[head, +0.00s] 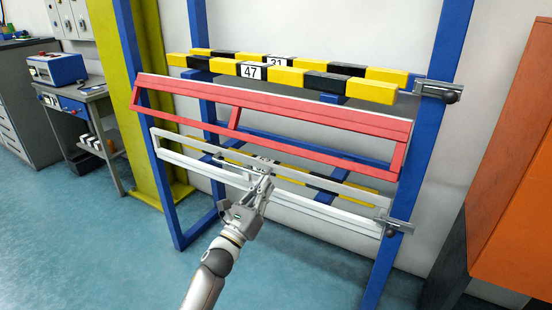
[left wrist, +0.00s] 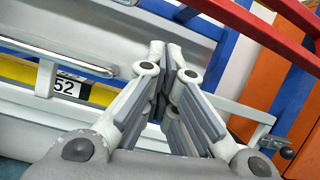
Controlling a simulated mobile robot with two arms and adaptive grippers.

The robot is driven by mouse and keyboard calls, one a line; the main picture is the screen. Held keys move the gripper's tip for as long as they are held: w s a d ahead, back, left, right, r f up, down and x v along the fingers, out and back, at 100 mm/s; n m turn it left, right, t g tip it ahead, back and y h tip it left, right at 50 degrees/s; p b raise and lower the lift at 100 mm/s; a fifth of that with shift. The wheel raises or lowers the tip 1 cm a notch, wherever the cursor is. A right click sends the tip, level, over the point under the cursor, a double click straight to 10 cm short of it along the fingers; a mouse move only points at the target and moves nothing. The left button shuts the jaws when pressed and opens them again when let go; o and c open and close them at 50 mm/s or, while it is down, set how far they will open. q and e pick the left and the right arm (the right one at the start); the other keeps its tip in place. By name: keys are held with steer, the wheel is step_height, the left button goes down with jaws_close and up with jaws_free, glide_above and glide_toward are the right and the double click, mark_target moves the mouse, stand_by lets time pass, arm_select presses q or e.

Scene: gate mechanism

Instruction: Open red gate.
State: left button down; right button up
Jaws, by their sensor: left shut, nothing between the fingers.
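The red gate (head: 300,112) is a long rectangular frame with a middle strut, across the upper part of the blue rack in the head view. It looks tilted out from the rack; how far is unclear. Its red bars also show at the top right of the left wrist view (left wrist: 262,32). My left gripper (head: 265,182) is shut and empty. It is below the red gate, at the white gate (head: 330,212); I cannot tell whether it touches that gate. In the left wrist view its fingers (left wrist: 165,58) are together. My right gripper is not in view.
Yellow-black beams with a number plate 47 (head: 251,71) lie on the shelf above. Metal latches sit on the right post, upper (head: 438,90) and lower (head: 393,224). An orange cabinet (head: 515,200) stands at right, a workbench (head: 80,95) at left. The floor at lower left is clear.

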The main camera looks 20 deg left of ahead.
arm_select(q)
steer(key=w+r+m+p, duration=0.1)
steer(key=w+r, duration=0.4)
steer(key=w, duration=0.1)
steer(key=shift+d+r+m, duration=0.25)
steer(key=shift+d+m, duration=0.1)
steer(key=shift+m, duration=0.05)
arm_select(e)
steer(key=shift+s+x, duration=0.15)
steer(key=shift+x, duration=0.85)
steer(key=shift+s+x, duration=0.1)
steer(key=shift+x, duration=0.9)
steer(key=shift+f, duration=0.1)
